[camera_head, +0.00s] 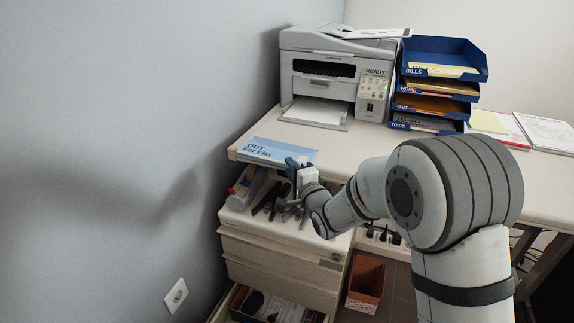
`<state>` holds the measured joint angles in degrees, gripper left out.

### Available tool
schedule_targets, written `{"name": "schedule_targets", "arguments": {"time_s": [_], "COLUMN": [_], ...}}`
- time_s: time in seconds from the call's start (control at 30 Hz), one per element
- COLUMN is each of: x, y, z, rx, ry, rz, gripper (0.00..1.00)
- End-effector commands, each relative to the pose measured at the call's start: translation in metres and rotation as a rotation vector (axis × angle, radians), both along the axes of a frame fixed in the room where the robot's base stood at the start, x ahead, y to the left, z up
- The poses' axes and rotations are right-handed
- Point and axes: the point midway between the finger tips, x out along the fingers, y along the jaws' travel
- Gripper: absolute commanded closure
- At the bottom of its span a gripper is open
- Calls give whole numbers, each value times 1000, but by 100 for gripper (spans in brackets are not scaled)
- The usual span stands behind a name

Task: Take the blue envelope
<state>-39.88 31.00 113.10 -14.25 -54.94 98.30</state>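The blue envelope (272,150), marked "OUT For Elin", lies flat at the front left edge of the white desk, partly over the drawer unit. My gripper (297,163) is at the envelope's front right corner, its dark blue fingertips against or just beside that edge. My wrist hides part of this corner. I cannot tell whether the fingers are open or closed on the envelope.
A printer (334,75) and a stack of blue letter trays (440,85) stand behind on the desk (361,143). Papers (545,132) lie at the right. An orange bin (366,283) stands on the floor.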

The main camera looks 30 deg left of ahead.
Motion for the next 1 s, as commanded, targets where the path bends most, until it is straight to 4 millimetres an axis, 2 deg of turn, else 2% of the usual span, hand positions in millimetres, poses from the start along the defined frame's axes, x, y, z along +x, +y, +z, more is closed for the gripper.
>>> {"name": "schedule_targets", "arguments": {"time_s": [0.2,0.5,1.0], "x": [7,8,9], "y": [9,9,8], "z": [-1,0,0], "rx": [0,0,0], "ry": [0,0,0], "rz": [0,-1,-2], "gripper": [76,77,97]}}
